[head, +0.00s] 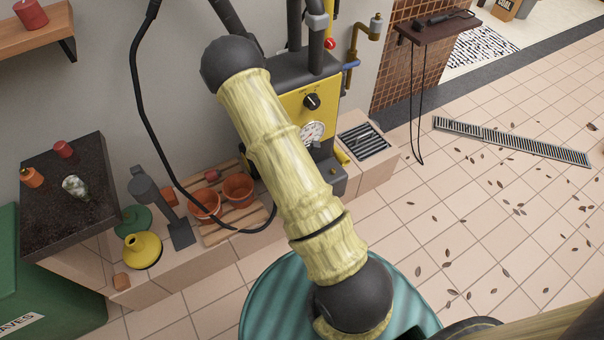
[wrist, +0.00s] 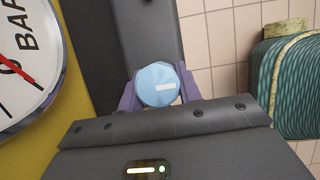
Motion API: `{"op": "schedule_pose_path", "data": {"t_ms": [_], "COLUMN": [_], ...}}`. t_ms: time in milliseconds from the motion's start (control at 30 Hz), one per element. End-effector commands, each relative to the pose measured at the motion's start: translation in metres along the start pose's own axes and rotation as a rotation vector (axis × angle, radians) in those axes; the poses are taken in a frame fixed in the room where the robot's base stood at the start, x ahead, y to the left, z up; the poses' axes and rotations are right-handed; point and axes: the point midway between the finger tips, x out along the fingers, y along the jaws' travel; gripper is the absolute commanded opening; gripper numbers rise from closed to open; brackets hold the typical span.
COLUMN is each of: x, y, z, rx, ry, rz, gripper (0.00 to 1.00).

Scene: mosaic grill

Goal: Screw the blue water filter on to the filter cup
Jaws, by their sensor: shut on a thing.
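In the wrist view, the blue water filter (wrist: 156,78) shows as a round light-blue cap with a small white mark. My gripper (wrist: 158,92) has its purple fingers on both sides of it and is shut on it. A dark grey part (wrist: 150,35) lies right behind the filter; I cannot tell whether the two touch. I cannot pick out the filter cup for certain in either view. In the head view, my arm hides the gripper and the filter.
A yellow-fronted machine (head: 293,103) with a black knob and a dial gauge (head: 312,133) stands close by; the gauge (wrist: 22,65) fills the wrist view's left. The tiled floor at right holds scattered leaves.

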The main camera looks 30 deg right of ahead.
Motion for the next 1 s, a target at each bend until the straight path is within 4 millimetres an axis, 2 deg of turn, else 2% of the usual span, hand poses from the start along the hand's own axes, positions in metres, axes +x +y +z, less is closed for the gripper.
{"op": "schedule_pose_path", "data": {"t_ms": [733, 767, 800, 867, 1000], "x": [0.015, 0.014, 0.014, 0.014, 0.014], "y": [0.000, 0.000, 0.000, 0.000, 0.000], "z": [-0.006, -0.006, -0.006, -0.006, -0.006], "rx": [0.000, 0.000, 0.000, 0.000, 0.000], "ry": [0.000, 0.000, 0.000, 0.000, 0.000], "rz": [0.000, 0.000, 0.000, 0.000, 0.000], "gripper": [0.12, 0.38, 0.46, 0.58, 0.60]}}
